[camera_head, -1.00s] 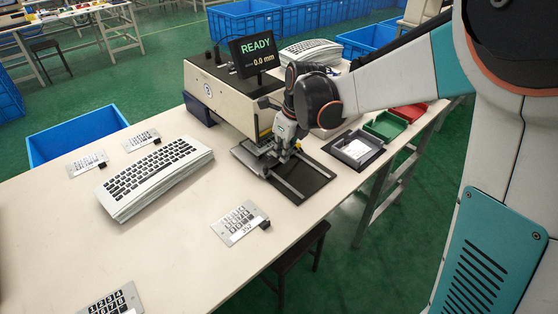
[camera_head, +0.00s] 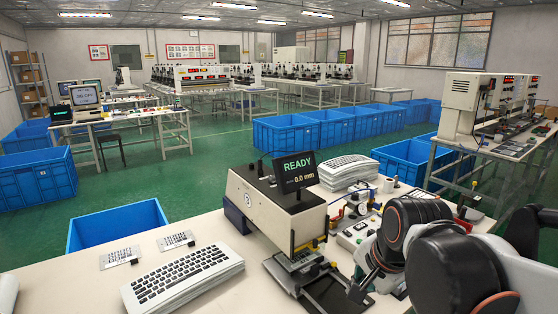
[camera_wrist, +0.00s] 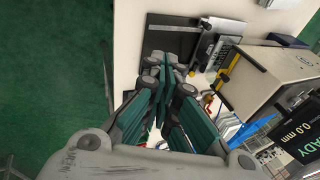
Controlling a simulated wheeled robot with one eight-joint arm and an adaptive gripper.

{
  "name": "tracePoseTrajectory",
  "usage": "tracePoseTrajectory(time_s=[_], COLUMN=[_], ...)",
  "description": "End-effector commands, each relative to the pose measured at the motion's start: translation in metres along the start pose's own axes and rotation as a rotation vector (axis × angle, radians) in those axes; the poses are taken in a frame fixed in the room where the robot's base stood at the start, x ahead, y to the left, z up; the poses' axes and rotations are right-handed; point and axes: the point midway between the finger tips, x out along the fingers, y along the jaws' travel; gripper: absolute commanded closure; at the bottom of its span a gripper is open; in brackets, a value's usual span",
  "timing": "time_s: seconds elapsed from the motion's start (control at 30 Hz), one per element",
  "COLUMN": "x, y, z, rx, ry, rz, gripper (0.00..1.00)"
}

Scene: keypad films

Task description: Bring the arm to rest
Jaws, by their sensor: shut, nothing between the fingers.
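My gripper (camera_wrist: 167,72) is shut and empty in the wrist view, its dark teal fingers together. In the head view my gripper (camera_head: 361,287) shows partly at the lower right, beside the machine's black base plate, with my dark arm joints crowding that corner. The beige machine (camera_head: 262,212) has a screen (camera_head: 295,172) reading READY and 0.0 mm. Its base plate (camera_wrist: 172,38) also shows in the wrist view, with a metal fixture on it.
A keyboard stack (camera_head: 184,281) and two keypad plates (camera_head: 120,257) (camera_head: 176,240) lie left of the machine. Another keyboard stack (camera_head: 347,171) is behind it. A blue crate (camera_head: 116,222) stands beyond the table. Green floor is open in the wrist view's left part.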

Motion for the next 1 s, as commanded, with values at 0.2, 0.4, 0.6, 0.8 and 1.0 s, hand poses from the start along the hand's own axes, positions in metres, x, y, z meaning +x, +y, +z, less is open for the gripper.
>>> tracePoseTrajectory(time_s=[0.2,0.4,0.6,0.8,1.0], x=[-0.025,-0.034,-0.036,-0.036,-0.036], y=[0.049,0.083,0.099,0.100,0.100], z=[0.009,0.017,0.020,0.020,0.020], rx=[-0.473,-0.848,-1.034,-1.061,-1.059], ry=[0.084,0.161,0.202,0.207,0.206], rz=[-0.037,-0.037,-0.026,-0.024,-0.024], gripper=[1.00,1.00,1.00,1.00,1.00])
